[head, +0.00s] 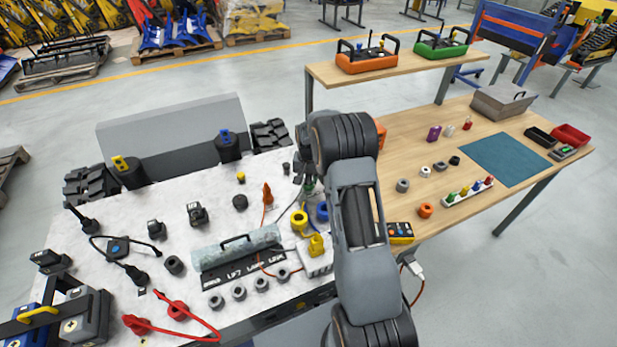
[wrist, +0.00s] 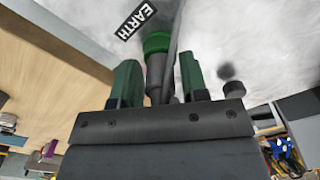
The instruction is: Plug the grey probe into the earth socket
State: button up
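In the wrist view, the green earth socket (wrist: 156,42) sits beside a black EARTH label (wrist: 136,18). The grey probe (wrist: 155,85) stands between my fingers with its far end at the green socket; I cannot tell how deep it is seated. My gripper (wrist: 157,78) has its two green fingers apart, with a gap visible on each side of the probe. In the head view, my gripper (head: 306,182) is low over the right part of the white panel, and a little green shows by it. My wrist and arm hide most of the probe and socket there.
The white panel (head: 85,240) carries an orange cone (head: 267,194), a yellow ring (head: 299,219), a blue ring (head: 322,212) and a grey handled bar (head: 237,248) close by. A small dark post (wrist: 231,90) stands right of my fingers. A wooden table (head: 390,195) lies to the right.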

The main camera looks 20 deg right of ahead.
jog(key=shift+o, duration=1.3)
jog(key=shift+r, duration=0.1)
notch_tip(320, 180, up, 14)
jog(key=shift+b, duration=0.4)
jog(key=s+a+r+n+t, duration=0.2)
jog(key=s+a, duration=0.4)
jog(key=s, duration=0.7)
jog(key=s+a+r+n+t, duration=0.1)
jog(key=s+a+n, duration=0.3)
jog(key=s, duration=0.9)
jog(key=shift+s+a+r+n+t, duration=0.35)
jog(key=shift+a+r, duration=0.25)
jog(key=shift+a, duration=0.25)
